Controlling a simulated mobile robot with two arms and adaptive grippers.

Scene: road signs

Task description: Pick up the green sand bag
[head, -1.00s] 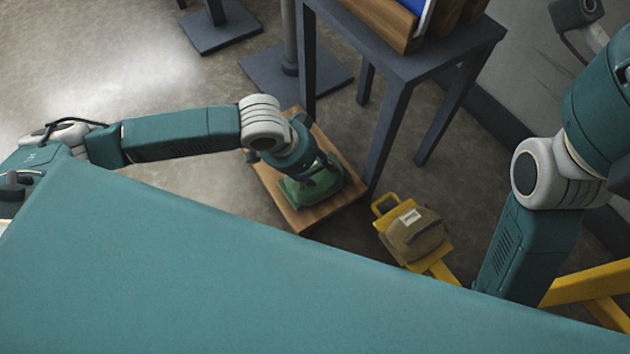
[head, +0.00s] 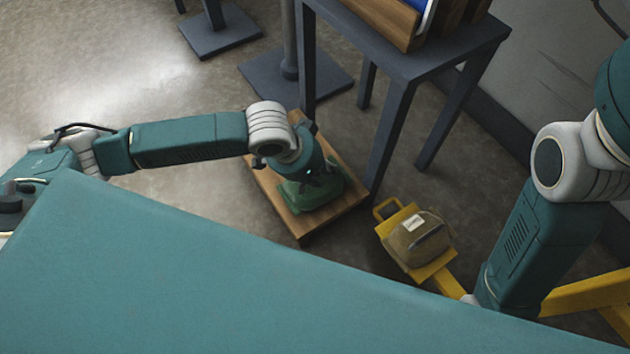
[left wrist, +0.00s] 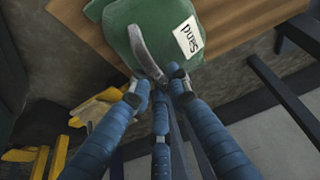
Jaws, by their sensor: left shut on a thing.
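The green sand bag (head: 322,197) is on a wooden board, mostly under my left wrist in the head view. In the left wrist view the green bag (left wrist: 125,28) shows a white label reading "sand" and a grey strap handle. My left gripper (left wrist: 158,84) has its blue fingers closed together at the lower end of that strap. The head view hides these fingers behind the wrist. The bag appears to rest on the board; I cannot tell of any gap. My right gripper is not in view.
The wooden board (head: 275,200) stands beside a dark grey table (head: 440,55). A tan bag (head: 418,240) sits on a yellow support (head: 440,270) to the right. Dark post bases stand at the back.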

